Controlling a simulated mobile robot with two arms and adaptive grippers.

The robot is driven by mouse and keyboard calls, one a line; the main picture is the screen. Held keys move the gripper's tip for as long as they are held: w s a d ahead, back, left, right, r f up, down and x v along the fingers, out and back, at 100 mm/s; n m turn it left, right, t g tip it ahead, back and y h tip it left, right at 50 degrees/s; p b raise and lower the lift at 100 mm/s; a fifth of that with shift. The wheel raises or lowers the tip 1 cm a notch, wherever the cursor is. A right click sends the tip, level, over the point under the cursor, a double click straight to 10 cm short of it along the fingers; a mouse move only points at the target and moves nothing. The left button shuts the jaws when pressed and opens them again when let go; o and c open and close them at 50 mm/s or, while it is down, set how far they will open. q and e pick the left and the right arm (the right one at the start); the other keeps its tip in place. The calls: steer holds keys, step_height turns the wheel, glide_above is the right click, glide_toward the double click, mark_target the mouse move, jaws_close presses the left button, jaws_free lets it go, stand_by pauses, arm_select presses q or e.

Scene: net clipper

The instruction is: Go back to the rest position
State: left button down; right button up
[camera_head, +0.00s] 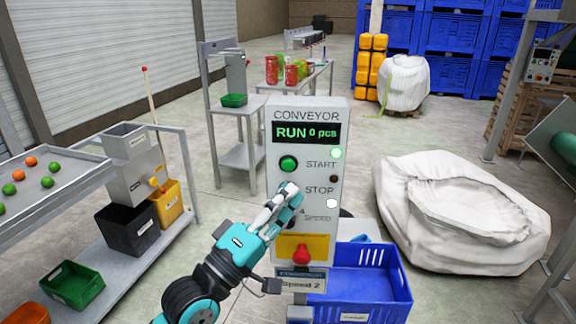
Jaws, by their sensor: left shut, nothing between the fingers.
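My left gripper (277,206) is teal and grey and is shut with nothing in it. It is raised in front of the lower left part of the grey conveyor control panel (310,152). The panel's display (307,132) reads RUN 0 pcs. The green START button (289,163) is above my fingertips, and I cannot tell whether the fingers touch the panel. The STOP button is hidden behind the gripper. A red knob (301,255) is low on the panel. My right gripper is not in view.
A blue crate (362,312) stands right of the panel's foot. A big white sack (463,215) lies further right. On the left are a sorting table (45,190) with green and orange balls, a black bin (128,230) and a green tray (72,284).

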arm_select(q)
steer(key=s+a+f+m+g+y, duration=0.1)
steer(key=s+a+f+g+y, duration=0.15)
steer(key=f, duration=0.55)
steer(key=s+a+f+m+g+y, duration=0.1)
steer(key=s+a+f+m+y, duration=0.2)
steer(key=f, duration=0.5)
steer(key=s+a+f+g+y, duration=0.15)
steer(key=f+y, duration=0.25)
steer(key=f, duration=0.4)
steer(key=s+a+f+m+g+y, duration=0.2)
steer(key=s+a+f+g+y, duration=0.15)
steer(key=s+a+f, duration=0.45)
steer(key=s+a+f+m+g+y, duration=0.1)
steer(key=s+a+f+g+y, duration=0.25)
steer(key=s+a+f, duration=0.5)
step_height(320, 180, down, 22)
steer(key=s+d+g, duration=0.2)
steer(key=d, duration=0.1)
steer(key=s+a+f+g+b, duration=0.1)
steer(key=s+a+f, duration=0.2)
steer(key=s+f, duration=1.4)
steer(key=shift+s+f+m, duration=0.35)
steer(key=shift+f+m, duration=0.05)
steer(key=shift+f, duration=0.4)
